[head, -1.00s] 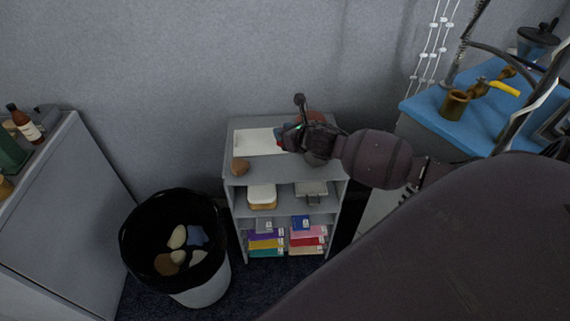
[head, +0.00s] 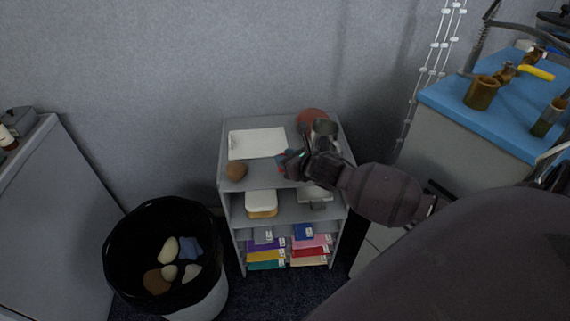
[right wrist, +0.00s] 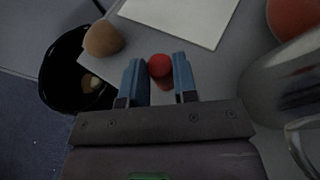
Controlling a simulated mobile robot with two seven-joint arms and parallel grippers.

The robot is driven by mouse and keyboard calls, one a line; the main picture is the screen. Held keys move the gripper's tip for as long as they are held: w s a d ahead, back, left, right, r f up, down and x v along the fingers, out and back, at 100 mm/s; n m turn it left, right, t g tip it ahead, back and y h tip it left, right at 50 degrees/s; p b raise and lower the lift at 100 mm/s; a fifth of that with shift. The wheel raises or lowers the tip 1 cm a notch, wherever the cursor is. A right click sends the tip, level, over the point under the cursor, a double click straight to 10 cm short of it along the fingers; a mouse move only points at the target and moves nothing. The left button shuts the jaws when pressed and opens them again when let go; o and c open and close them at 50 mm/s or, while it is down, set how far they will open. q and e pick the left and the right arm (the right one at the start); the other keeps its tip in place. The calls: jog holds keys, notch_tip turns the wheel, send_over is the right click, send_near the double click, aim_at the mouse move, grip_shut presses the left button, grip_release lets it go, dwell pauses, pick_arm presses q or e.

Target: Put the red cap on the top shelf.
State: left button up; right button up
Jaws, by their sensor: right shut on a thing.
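My right gripper (head: 283,161) is over the top board of the grey shelf unit (head: 268,180), near its front. In the right wrist view its blue fingers (right wrist: 160,80) are shut on the small red cap (right wrist: 160,66), which shows between the fingertips. In the head view the cap is mostly hidden by the gripper. I cannot tell whether the cap touches the board. My left gripper is not in view.
The top board also holds a white sheet (head: 257,143), a brown ball (head: 236,170), a reddish round thing (head: 312,117) and a metallic vessel (right wrist: 283,82). Lower shelves hold boxes and colored packs. A black-lined bin (head: 118,250) stands front left; a blue-topped cabinet (head: 480,112) stands right.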

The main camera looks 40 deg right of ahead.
notch_tip(320, 180, down, 2)
jog(key=shift+f+b, duration=0.2)
jog(key=shift+b, duration=0.1)
jog(key=shift+f, duration=0.15)
jog(key=shift+r, duration=0.3)
jog(key=shift+f, duration=0.2)
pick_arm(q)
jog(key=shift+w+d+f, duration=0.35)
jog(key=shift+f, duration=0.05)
pick_arm(e)
jog(key=o, duration=0.9)
jog(key=shift+r, duration=0.15)
